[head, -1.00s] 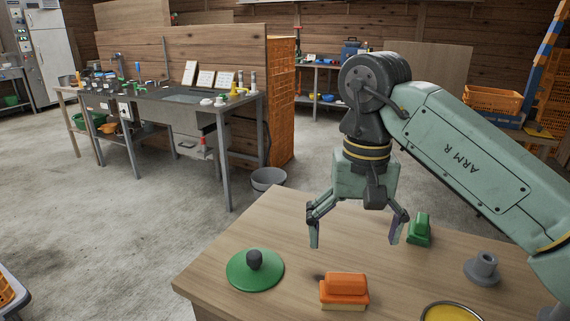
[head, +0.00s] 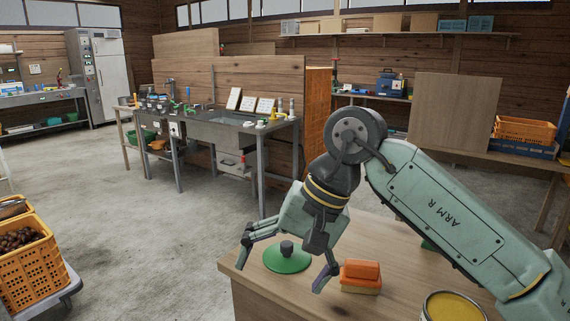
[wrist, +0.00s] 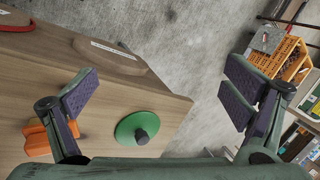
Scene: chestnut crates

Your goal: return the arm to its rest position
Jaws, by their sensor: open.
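My gripper (head: 283,272) is open and empty, with its two fingers spread wide above the near left corner of the wooden table (head: 372,230). In the wrist view my gripper (wrist: 165,95) also shows nothing between its fingers. The green lid with a dark knob (head: 288,260) lies on the table behind the fingers in the head view. The orange brush-like block (head: 361,276) lies just right of the right finger; whether they touch I cannot tell. My arm reaches in from the right, bent at the elbow.
An orange crate of chestnuts (head: 35,265) stands on a cart at the left. A yellow-topped tin (head: 452,306) stands at the table's near edge. A sink bench (head: 215,128) stands behind. Grey floor (head: 150,215) lies clear between crate and table.

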